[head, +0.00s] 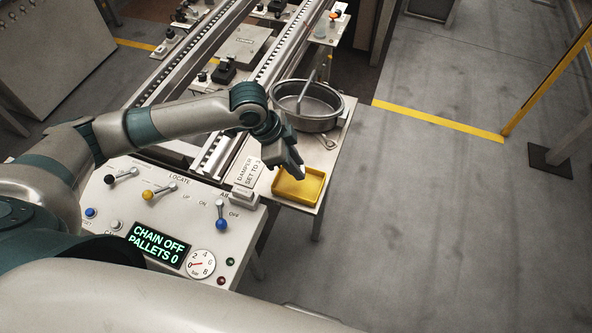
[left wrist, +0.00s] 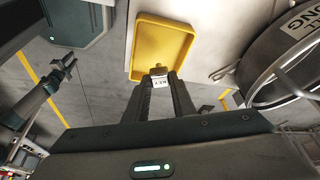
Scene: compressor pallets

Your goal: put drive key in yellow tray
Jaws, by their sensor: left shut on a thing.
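The yellow tray (head: 299,187) lies on the side table at the near end of the conveyor. My left gripper (head: 294,170) is over the tray, pointing down. The key is hidden in the head view. What looks like my right gripper (left wrist: 69,63) is small at the left of the wrist view.
A round metal pan (head: 307,104) with a handle stands behind the tray. A small metal piece (head: 327,141) lies between them. A "DAMPER SET TO" sign (head: 247,172) stands left of the tray. The control panel (head: 130,213) with levers is at the near left.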

